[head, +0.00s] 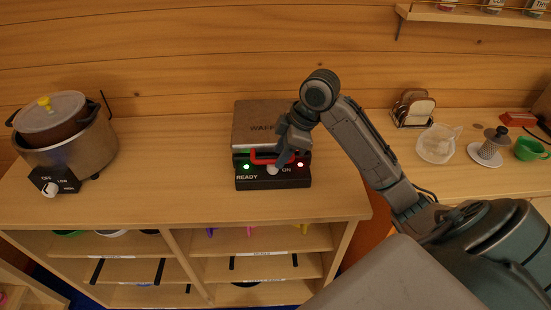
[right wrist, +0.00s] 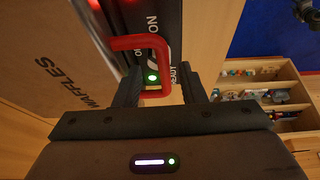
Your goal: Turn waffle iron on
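The waffle iron (head: 265,122) stands closed on the wooden counter, with a brown lid, a red handle (head: 262,157) and a black front panel. On the panel a green light (head: 246,167) glows above READY and a red light (head: 300,164) glows at the right. A pale knob (head: 272,170) sits beside ON, partly hidden by my gripper. My right gripper (head: 286,148) is over the front of the iron. In the right wrist view its fingers (right wrist: 160,92) are apart, with part of the red handle (right wrist: 166,70) between them; I cannot tell whether they touch it. My left gripper is not in view.
A pot cooker (head: 85,145) with its own knob stands on the counter at the left. A toast rack (head: 412,108), a glass jug (head: 437,145) and a green cup (head: 530,148) stand at the right. Open shelves (head: 262,270) lie below. The counter left of the iron is clear.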

